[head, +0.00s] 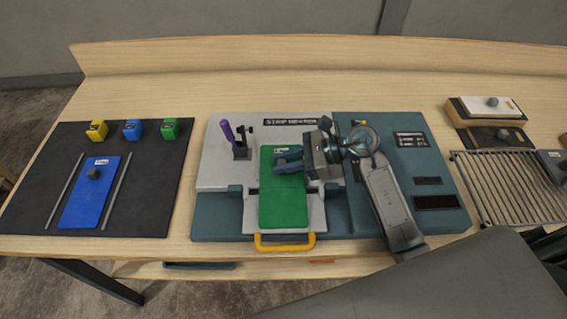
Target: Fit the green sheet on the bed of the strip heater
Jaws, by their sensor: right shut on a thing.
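The green sheet (283,210) lies lengthwise over the pale bed of the strip heater (223,165), its near end close to the yellow handle (285,242). My right gripper (288,160) reaches in from the right over the sheet's upper half and is shut on it. The jaws hide the part they grasp. I cannot tell whether the sheet rests fully flat on the bed or is slightly raised. My left gripper is not in view.
A purple-handled clamp (233,141) stands left of the sheet. A dark mat (140,215) at the left holds a blue sheet (85,205), two rods, and yellow (97,130), blue (133,130) and green (170,128) blocks. A wire rack (505,185) is at the right.

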